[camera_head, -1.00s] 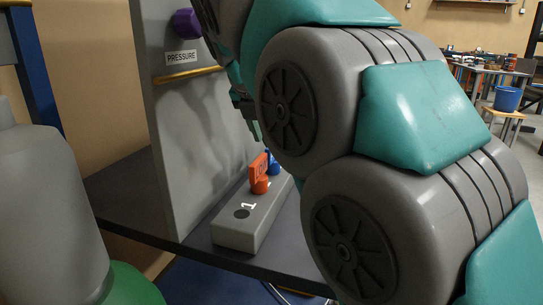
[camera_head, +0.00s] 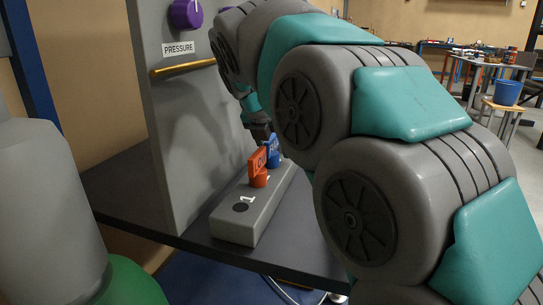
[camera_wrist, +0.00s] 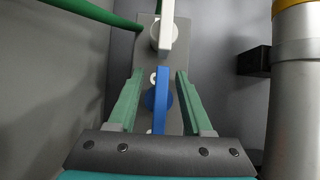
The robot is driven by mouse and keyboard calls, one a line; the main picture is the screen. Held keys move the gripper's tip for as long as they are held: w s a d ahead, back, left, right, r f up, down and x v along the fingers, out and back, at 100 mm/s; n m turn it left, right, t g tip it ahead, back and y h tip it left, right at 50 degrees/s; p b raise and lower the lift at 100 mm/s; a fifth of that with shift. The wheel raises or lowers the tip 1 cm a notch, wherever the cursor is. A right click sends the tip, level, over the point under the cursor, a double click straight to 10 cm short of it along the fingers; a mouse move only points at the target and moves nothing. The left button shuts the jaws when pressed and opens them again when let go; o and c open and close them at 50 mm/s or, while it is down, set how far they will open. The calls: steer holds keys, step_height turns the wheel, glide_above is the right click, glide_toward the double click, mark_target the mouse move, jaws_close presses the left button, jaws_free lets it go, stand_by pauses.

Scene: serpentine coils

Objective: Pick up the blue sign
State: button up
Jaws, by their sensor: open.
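The blue sign (camera_head: 272,150) stands upright on a grey block (camera_head: 236,222), just behind an orange-red sign (camera_head: 257,167). In the wrist view the blue sign (camera_wrist: 161,98) shows edge-on from above, on a round blue base. My gripper (camera_wrist: 155,78) is open, with one green finger on each side of the blue sign and visible gaps to both. In the head view my gripper is mostly hidden behind my arm, above the signs. The far part of the block is hidden by my arm.
A grey panel with a purple knob (camera_head: 186,13), a PRESSURE label (camera_head: 178,48) and a brass bar (camera_head: 183,67) rises left of the block. In the wrist view a white sign (camera_wrist: 166,30) stands beyond the blue one. A metal cylinder (camera_wrist: 297,95) is at right.

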steer(key=shift+c, duration=0.3)
jaws_close()
stand_by(0.6)
